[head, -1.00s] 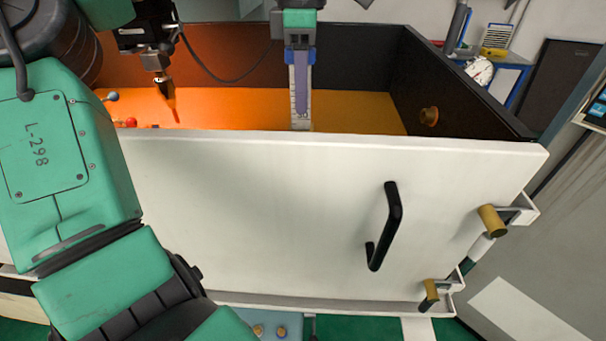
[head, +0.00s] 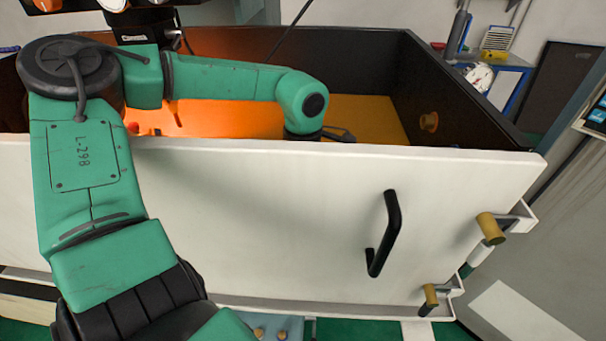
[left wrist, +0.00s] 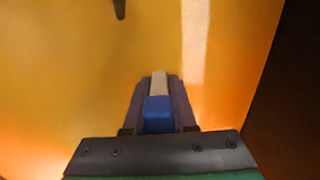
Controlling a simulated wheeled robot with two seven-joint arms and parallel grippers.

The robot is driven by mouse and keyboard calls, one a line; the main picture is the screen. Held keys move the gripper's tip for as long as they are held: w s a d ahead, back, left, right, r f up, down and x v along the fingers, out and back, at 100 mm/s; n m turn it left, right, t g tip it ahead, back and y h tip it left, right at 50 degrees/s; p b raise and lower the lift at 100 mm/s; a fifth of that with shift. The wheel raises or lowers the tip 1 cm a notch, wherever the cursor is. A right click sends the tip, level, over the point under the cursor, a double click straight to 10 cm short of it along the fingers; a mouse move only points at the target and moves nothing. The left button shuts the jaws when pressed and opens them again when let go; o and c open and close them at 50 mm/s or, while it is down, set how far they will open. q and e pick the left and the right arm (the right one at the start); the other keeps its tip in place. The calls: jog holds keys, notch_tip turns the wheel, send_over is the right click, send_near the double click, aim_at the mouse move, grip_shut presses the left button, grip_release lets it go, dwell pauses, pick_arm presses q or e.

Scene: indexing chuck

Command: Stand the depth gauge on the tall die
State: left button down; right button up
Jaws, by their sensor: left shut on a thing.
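My left gripper (left wrist: 158,92) is shut on a blue part with a pale bar, which appears to be the depth gauge (left wrist: 158,115). The gauge lies between the two purple-grey fingers in the left wrist view, over an orange floor. In the head view my left forearm reaches over the white front panel, and the gripper and gauge are hidden behind it. I cannot make out the tall die in either view. My right gripper is not in view.
A white front panel (head: 250,220) with a black handle (head: 390,232) closes the front of the dark-walled enclosure. A thin orange-tipped tool (head: 175,113) hangs at the left inside. The orange floor (head: 370,115) looks clear at the right.

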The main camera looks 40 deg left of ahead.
pick_arm(q)
jog(key=c, duration=1.2)
grip_release()
jog(key=o, duration=0.5)
jog(key=shift+c, duration=0.2)
jog(key=shift+r, duration=0.5)
notch_tip(320, 180, up, 11)
jog(key=shift+d+r+b, duration=0.1)
jog(key=shift+r+b, duration=0.05)
jog(key=shift+b, duration=0.6)
